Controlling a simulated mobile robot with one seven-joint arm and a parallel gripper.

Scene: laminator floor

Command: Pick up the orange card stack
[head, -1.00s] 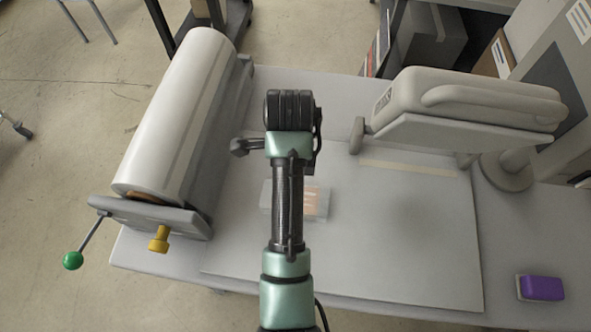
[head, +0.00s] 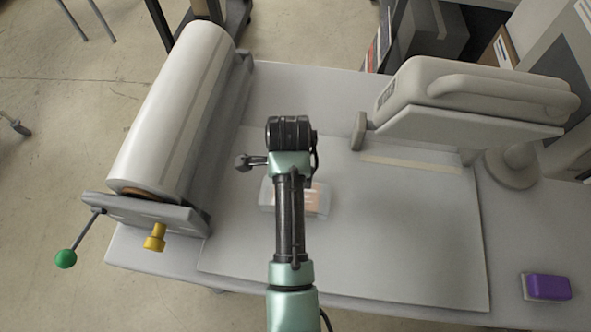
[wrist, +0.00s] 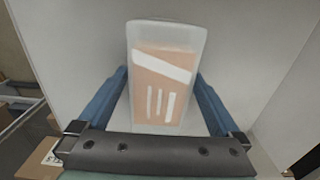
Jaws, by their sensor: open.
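The orange card stack (wrist: 159,95) has white stripes and lies in a translucent sleeve or case (wrist: 192,35) on the light grey board. In the head view the stack (head: 310,197) is partly hidden behind my arm. My gripper (wrist: 163,72) is open, with a blue finger on each side of the lower part of the case in the wrist view. A gap shows on both sides and I see no contact. In the head view the fingers are hidden by my own arm.
A large white film roll (head: 172,110) stands left, with a green-knobbed lever (head: 66,258) and a yellow knob (head: 155,238). A beige machine with a handle (head: 470,95) is at right. A purple block (head: 547,287) sits near the right corner. The board's front right is clear.

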